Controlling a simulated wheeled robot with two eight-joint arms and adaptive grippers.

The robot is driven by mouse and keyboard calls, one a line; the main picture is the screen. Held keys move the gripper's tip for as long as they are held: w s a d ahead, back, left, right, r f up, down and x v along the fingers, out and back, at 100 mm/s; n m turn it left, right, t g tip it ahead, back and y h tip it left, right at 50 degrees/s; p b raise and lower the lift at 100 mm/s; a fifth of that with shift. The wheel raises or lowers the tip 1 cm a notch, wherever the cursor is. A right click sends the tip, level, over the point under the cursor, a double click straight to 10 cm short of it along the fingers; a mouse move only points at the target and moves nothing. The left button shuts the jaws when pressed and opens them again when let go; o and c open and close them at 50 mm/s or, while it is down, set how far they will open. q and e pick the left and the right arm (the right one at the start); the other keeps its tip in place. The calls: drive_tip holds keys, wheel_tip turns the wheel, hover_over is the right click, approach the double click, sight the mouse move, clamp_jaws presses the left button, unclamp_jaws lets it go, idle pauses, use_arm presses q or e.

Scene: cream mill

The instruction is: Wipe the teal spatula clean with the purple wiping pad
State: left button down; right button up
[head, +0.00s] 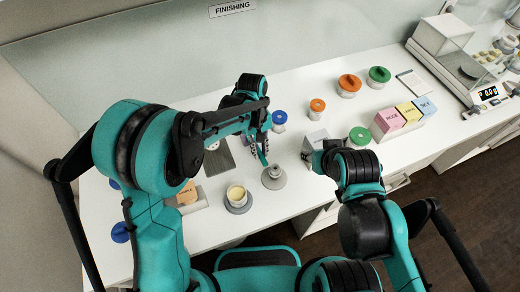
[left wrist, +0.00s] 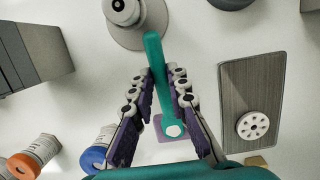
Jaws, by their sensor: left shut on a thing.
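My left gripper (head: 258,142) is shut on the teal spatula (left wrist: 156,75), which also shows below the fingers in the head view (head: 263,158). In the left wrist view the spatula runs between both fingers (left wrist: 163,95). Its upper end is beside a grey round stand, and a white patch shows at its lower end. A mauve-purple square, which looks like the wiping pad (left wrist: 187,136), lies behind that lower end; I cannot tell whether they touch. My right gripper (head: 325,160) is by a grey box, its fingers mostly hidden by its arm.
The grey round stand (head: 274,179) is just below the left gripper. A cream-filled jar (head: 237,198) stands to its left. A grey tray (left wrist: 238,80) holds a white perforated disc (left wrist: 253,126). Lidded jars, coloured boxes (head: 388,120) and a scale (head: 488,93) stand farther right.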

use_arm(q)
drive_tip(key=shift+s, duration=0.15)
drive_tip(key=shift+s+d, duration=0.2)
drive_tip(key=shift+s, duration=0.4)
drive_tip(key=shift+w, duration=0.1)
drive_tip(key=shift+w+a, duration=0.15)
drive_tip(key=shift+w, duration=0.45)
drive_tip(key=shift+s, duration=0.1)
